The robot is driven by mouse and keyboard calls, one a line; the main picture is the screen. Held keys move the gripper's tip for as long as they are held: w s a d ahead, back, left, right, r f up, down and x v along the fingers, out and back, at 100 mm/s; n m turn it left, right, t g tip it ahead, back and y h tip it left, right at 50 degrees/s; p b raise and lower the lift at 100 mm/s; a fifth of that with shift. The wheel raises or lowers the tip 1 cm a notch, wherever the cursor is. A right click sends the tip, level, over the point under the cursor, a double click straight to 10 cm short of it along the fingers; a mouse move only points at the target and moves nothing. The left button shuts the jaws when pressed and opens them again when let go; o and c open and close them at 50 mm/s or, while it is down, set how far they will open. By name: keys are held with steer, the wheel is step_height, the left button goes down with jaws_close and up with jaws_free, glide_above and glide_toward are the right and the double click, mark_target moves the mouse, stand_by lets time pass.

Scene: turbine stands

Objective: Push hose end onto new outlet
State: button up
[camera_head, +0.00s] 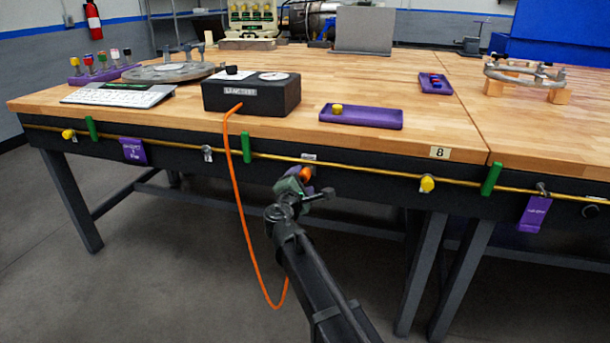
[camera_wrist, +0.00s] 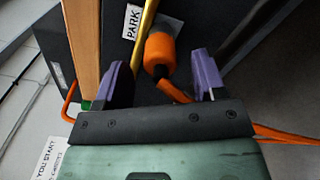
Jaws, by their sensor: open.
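The orange hose (camera_head: 247,215) comes out of a black box and loops down below the table edge. Its thick orange end (camera_wrist: 160,52) sits at the PARK label (camera_wrist: 132,22), by the brass pipe. My gripper (camera_wrist: 159,62) is open, its two purple fingers apart on either side of the hose end, with gaps on both sides. In the head view my gripper (camera_head: 306,181) is at the table's front, partly covering the hose end. Outlets along the pipe include a grey one (camera_head: 207,153) to the left and a yellow-capped one (camera_head: 427,184) to the right. Which outlet is new is unclear.
The brass pipe (camera_head: 380,174) runs along the dark table front, with green clips (camera_head: 246,148) and purple tags (camera_head: 133,150). The black box (camera_head: 250,95) and a purple tray (camera_head: 361,117) stand on the table above. Open floor lies in front.

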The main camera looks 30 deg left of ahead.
steer(key=shift+w+a, duration=0.2)
steer(key=shift+w, duration=0.95)
steer(key=shift+c, duration=0.3)
jaws_close()
